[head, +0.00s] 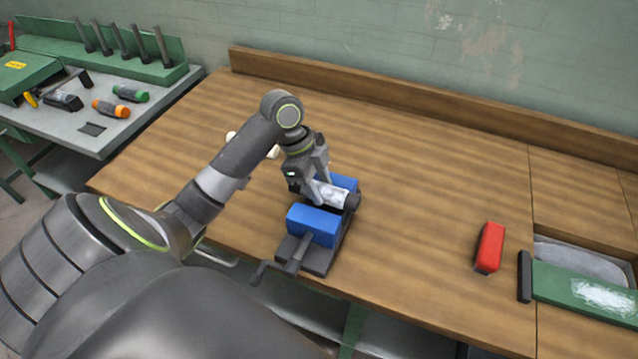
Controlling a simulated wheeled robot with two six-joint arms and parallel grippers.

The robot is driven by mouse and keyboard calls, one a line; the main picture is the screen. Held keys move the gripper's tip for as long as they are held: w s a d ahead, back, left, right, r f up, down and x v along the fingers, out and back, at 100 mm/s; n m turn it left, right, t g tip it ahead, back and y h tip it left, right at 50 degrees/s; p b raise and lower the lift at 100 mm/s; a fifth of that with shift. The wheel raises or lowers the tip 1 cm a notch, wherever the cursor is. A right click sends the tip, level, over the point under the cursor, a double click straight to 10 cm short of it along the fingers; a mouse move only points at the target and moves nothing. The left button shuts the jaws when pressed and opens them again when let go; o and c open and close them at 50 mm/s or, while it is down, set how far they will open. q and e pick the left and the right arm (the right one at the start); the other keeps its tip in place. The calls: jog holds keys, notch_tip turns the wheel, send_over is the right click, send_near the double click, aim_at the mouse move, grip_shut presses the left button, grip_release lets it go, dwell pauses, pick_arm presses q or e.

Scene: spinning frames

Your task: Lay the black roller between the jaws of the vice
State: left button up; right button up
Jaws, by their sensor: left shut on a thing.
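The vice has two blue jaws and a dark base with a handle at the front; its near jaw (314,224) is in full view in the head view, and its far jaw (344,183) is partly hidden. The black roller (351,201) has a dark end and a pale, worn-looking middle. It lies over the gap between the jaws. I cannot tell whether it touches the vice. My left gripper (319,190) is shut on the roller from above, hiding its left part. My right gripper is out of view.
A red block (489,247) stands on the wooden table (430,190) to the right. A green-fronted compartment (585,290) is at the far right. A pale object (273,152) is partly hidden behind my arm. A grey side bench (120,125) at left holds tools, including orange and green-ended cylinders.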

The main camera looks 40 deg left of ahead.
pick_arm(q)
jog(key=shift+s+f, duration=0.5)
jog(key=shift+f, duration=0.35)
jog(key=shift+b, duration=0.3)
jog(key=o, duration=1.1)
jog(key=shift+s, duration=0.1)
jog(key=shift+w+a+r, duration=0.15)
jog(key=shift+w+r, duration=0.05)
jog(key=shift+r, duration=0.35)
jog(key=shift+o, duration=0.3)
jog(key=r, duration=0.1)
jog(key=a+r, duration=0.1)
jog(key=shift+w+r, duration=0.3)
jog(key=shift+w, duration=0.05)
jog(key=b+v, duration=0.1)
jog(key=v, duration=1.4)
jog(key=shift+s+d+b, duration=0.3)
jog(key=shift+s, duration=0.05)
jog(key=shift+r, duration=0.1)
